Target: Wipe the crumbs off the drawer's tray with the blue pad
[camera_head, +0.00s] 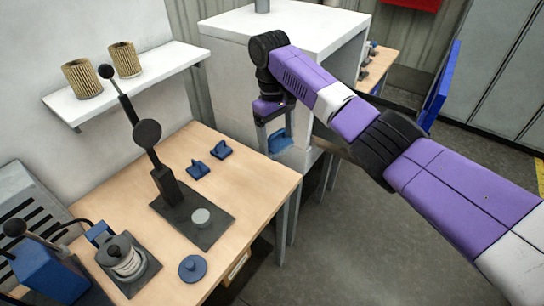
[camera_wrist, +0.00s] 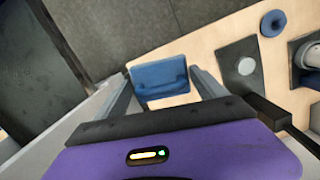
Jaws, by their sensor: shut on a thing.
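My gripper (camera_head: 275,132) hangs fingers-down beside the white cabinet (camera_head: 240,58), past the right end of the workbench. It is shut on the blue pad (camera_head: 280,143). The pad (camera_wrist: 160,76) also shows between the two grey fingers in the wrist view. A pale surface (camera_head: 298,157) lies just below the pad in the head view; I cannot tell whether it is the drawer's tray. I cannot tell whether the pad touches it. No crumbs can be made out in either view.
The wooden workbench (camera_head: 255,178) carries a dark lever press (camera_head: 166,185), blue small parts (camera_head: 198,170), a blue disc (camera_head: 193,268) and a clamp fixture. A wall shelf (camera_head: 150,77) holds two ribbed filter cartridges. Grey floor (camera_head: 350,245) is open at right.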

